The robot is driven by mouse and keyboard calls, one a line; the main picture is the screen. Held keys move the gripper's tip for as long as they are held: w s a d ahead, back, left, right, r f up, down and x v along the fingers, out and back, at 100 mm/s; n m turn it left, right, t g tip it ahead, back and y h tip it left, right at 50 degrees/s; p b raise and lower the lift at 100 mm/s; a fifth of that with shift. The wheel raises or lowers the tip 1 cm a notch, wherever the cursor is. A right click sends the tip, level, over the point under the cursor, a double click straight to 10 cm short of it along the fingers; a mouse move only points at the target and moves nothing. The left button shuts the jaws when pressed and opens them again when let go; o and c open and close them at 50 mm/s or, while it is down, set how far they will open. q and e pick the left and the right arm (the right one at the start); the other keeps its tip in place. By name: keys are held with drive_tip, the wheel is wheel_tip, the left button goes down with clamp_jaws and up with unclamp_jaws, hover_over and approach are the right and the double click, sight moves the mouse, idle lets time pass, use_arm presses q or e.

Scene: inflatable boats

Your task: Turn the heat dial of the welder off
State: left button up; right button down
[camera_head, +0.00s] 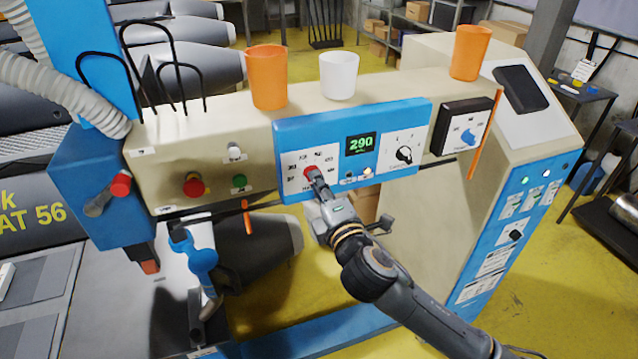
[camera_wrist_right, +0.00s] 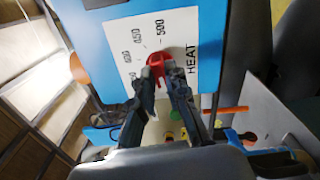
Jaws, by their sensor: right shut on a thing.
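The welder's blue control panel (camera_head: 379,146) has a green display (camera_head: 361,144) reading 290. The red heat dial (camera_head: 311,174) sits on a white scale plate at the panel's left. My right gripper (camera_head: 317,182) reaches up to it from below and is shut on it. In the right wrist view the red heat dial (camera_wrist_right: 157,62) shows between the fingertips of my right gripper (camera_wrist_right: 158,78). The printed scale and the word HEAT are beside it. The dial's exact pointer position is hidden by the fingers. My left gripper is not in view.
A black selector knob (camera_head: 404,154) is on the panel's right. A blue knob (camera_head: 467,137) is on a black plate further right. A red button (camera_head: 194,185) and a green button (camera_head: 239,181) are to the left. Orange and white cups (camera_head: 339,76) stand on top.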

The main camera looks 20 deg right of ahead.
drive_tip(key=shift+n, duration=0.3)
drive_tip(key=c, duration=1.3)
unclamp_jaws()
drive_tip(key=shift+c, duration=0.2)
drive_tip(key=shift+s, duration=0.1)
drive_tip(key=s, duration=1.1)
drive_tip(key=shift+s+d, duration=0.15)
drive_tip(key=shift+s, duration=0.25)
drive_tip(key=shift+f, duration=0.1)
